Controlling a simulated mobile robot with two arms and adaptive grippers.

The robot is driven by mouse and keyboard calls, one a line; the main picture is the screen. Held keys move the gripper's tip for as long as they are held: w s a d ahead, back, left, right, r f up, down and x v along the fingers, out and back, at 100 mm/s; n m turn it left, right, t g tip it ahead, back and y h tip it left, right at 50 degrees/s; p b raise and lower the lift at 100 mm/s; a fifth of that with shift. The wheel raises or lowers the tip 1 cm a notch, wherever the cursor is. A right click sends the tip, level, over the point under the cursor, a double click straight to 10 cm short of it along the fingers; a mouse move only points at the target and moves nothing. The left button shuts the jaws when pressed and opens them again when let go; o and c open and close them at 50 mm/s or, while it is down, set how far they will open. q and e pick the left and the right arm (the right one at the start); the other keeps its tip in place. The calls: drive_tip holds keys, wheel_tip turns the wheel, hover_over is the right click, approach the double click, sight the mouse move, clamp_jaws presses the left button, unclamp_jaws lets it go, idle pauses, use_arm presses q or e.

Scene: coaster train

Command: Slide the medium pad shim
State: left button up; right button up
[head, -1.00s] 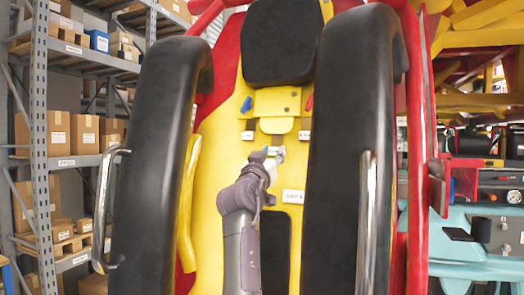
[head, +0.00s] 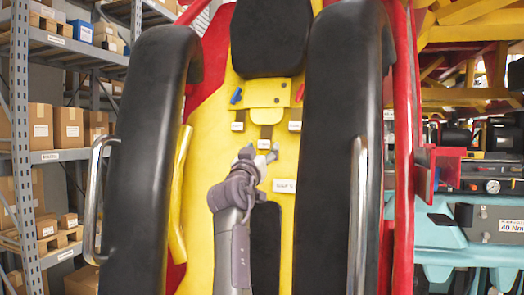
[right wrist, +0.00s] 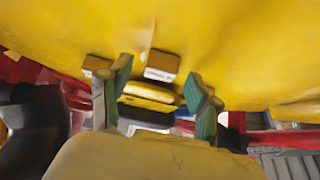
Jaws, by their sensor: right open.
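Small tan blocks with white labels are on the yellow seat panel: a left one (head: 238,126), a middle one (head: 264,144) and a right one (head: 295,126). Their labels are too small to tell which is the medium pad shim. My right gripper (head: 258,157) is open and empty just below the middle block. In the right wrist view, the open fingers (right wrist: 160,94) are spread apart, and a labelled tan block (right wrist: 162,66) lies beyond and between their tips. Another block (right wrist: 97,65) shows at the left, partly behind a finger. My left gripper is out of view.
Black padded restraints stand on the left (head: 150,150) and right (head: 340,150), with chrome handles. A yellow bracket (head: 265,95) is above the blocks, and a white label plate (head: 284,186) is below right. Shelving (head: 22,120) is at far left.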

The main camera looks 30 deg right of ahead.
drive_tip(key=v, duration=0.6)
drive_tip(key=shift+a+f, duration=0.3)
drive_tip(key=shift+s, duration=0.1)
